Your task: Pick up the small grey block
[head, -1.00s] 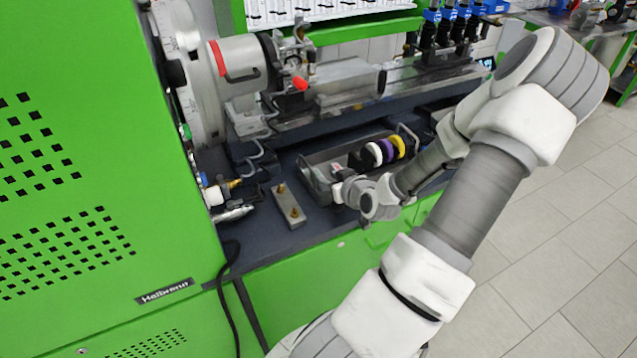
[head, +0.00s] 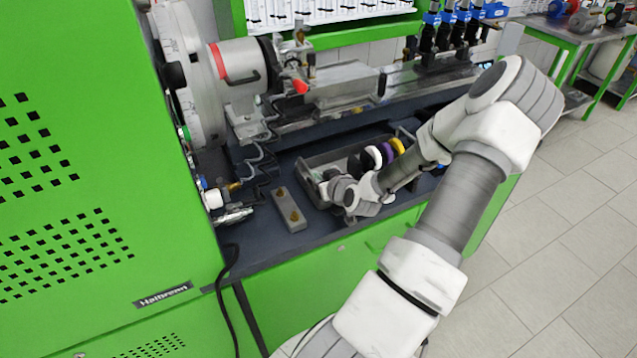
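The small grey block (head: 289,210) lies flat on the dark bench top (head: 262,240), near its front edge. It is a narrow, long block with brass-coloured studs on top. My gripper (head: 327,184) is at the end of my arm, to the right of the block and apart from it, by the left end of the grey tray. The fingers are small and partly hidden by the wrist, so I cannot see whether they are open or shut.
The open grey tray (head: 318,161) stands right of the block, with black, white, purple and yellow rings (head: 384,154) in it. Hoses and fittings (head: 232,205) lie to the left, beside the green cabinet (head: 100,150). The bench in front of the block is clear.

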